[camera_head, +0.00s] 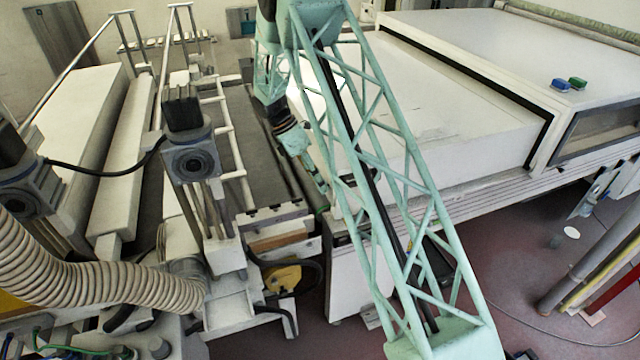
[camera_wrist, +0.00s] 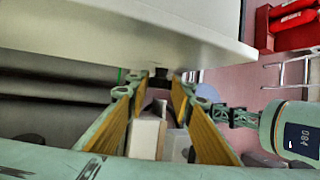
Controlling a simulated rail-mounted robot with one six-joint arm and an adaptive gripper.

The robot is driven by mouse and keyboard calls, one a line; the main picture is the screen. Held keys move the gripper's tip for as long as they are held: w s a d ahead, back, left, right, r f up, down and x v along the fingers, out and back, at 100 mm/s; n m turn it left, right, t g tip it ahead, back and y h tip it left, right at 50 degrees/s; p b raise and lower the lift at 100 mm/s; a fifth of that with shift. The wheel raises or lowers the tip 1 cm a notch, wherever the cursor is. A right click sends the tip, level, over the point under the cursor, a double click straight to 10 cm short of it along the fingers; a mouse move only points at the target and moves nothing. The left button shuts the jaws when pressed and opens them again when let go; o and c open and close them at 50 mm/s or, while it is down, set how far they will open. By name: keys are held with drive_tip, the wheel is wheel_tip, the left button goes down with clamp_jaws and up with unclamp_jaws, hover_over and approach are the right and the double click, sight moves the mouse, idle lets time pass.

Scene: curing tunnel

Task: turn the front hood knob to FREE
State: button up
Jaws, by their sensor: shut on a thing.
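My gripper (camera_wrist: 159,80) reaches toward the lower edge of the white hood (camera_wrist: 130,28) in the wrist view. Its two yellow-padded fingers are closed on a small dark knob (camera_wrist: 160,76) just below that edge. The knob is mostly hidden between the fingertips, and I cannot read any marking or tell which way it points. In the head view my gripper (camera_head: 322,187) is at the near left corner of the white hood (camera_head: 455,110), partly behind my green lattice arm. The knob cannot be made out clearly there.
A conveyor bed (camera_head: 262,150) with rails lies left of the hood. A ribbed hose (camera_head: 90,275) fills the lower left. The red floor (camera_head: 520,290) at lower right is partly open.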

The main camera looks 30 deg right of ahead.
drive_tip(key=shift+w+d+f+n+g, duration=0.1)
drive_tip(key=shift+w+f+n+g, duration=0.1)
drive_tip(key=shift+g, duration=0.8)
drive_tip(key=shift+w+f+n+g, duration=0.1)
drive_tip(key=shift+w+n+g, duration=0.1)
drive_tip(key=shift+g, duration=0.8)
drive_tip(key=shift+w+f+n+g+b, duration=0.1)
drive_tip(key=shift+f+n+g+b, duration=0.1)
drive_tip(key=shift+g+b, duration=0.6)
drive_tip(key=shift+w+f+n+g+b, duration=0.1)
drive_tip(key=shift+n+g+b, duration=0.1)
drive_tip(key=shift+g+b, duration=0.55)
drive_tip(key=shift+g, duration=0.25)
drive_tip(key=shift+r+g, duration=0.1)
drive_tip(key=shift+g, duration=0.3)
drive_tip(key=o, duration=0.9)
drive_tip(key=shift+c, duration=0.2)
drive_tip(key=shift+s+r+t+p, duration=0.1)
drive_tip(key=shift+r+t+p, duration=0.15)
drive_tip(key=shift+t+p, duration=0.3)
drive_tip(key=shift+s+r+m+t+p, duration=0.15)
drive_tip(key=shift+m+t+p, duration=0.25)
drive_tip(key=shift+t+p, duration=0.75)
